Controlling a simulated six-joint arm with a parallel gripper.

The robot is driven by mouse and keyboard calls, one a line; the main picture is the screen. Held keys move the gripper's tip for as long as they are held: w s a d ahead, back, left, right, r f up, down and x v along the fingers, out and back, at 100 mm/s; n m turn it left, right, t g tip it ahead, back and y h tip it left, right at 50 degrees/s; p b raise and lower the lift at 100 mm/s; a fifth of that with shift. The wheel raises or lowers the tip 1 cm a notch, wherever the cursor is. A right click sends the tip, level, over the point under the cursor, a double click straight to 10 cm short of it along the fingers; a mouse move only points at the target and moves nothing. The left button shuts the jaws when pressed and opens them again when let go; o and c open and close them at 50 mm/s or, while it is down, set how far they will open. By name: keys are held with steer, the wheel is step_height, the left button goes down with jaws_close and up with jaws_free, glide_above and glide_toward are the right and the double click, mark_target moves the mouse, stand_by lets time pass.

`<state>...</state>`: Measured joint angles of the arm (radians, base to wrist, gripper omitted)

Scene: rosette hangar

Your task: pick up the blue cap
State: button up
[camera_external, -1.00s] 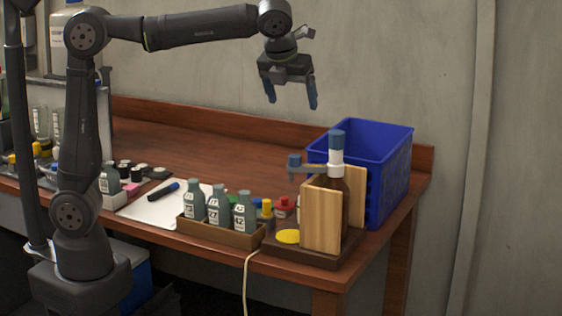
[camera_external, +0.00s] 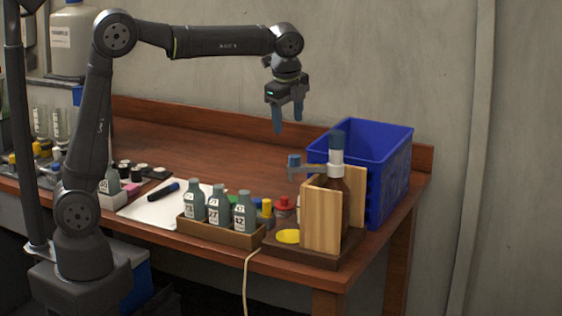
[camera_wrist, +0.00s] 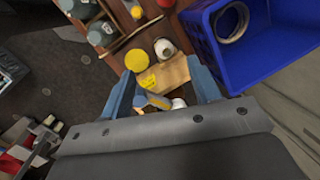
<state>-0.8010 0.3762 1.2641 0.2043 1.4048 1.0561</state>
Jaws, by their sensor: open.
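A small blue cap (camera_external: 257,204) shows only partly in the outside view, behind the numbered bottles and next to a yellow-topped piece. A blue knob-like piece (camera_external: 293,160) is on the holder's side arm. My gripper (camera_external: 288,122) is open and empty, in the air above and left of the bottle. In the wrist view, its blue fingers (camera_wrist: 160,66) are spread, with the wooden holder below between them. No blue cap is clear there.
A blue bin (camera_external: 371,140) stands at the right end of the bench, with a ring (camera_wrist: 232,22) in it. A wooden rack (camera_external: 221,234) holds numbered bottles (camera_external: 218,207). A yellow disc (camera_external: 288,236) lies before the holder. The bench's back middle is clear.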

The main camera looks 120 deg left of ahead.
steer(key=s+a+f+n+h, duration=0.1)
steer(key=s+a+f+n, duration=0.55)
steer(key=n, duration=0.25)
steer(key=n+h, duration=0.1)
steer(key=n, duration=0.8)
glide_toward(258, 199)
steer(key=f, duration=0.8)
steer(key=shift+s+a+f, duration=0.2)
steer(key=shift+s+f, duration=0.1)
steer(key=shift+f, duration=0.05)
steer(key=c, duration=1.1)
steer(key=shift+r, duration=0.15)
steer(key=shift+c, duration=0.2)
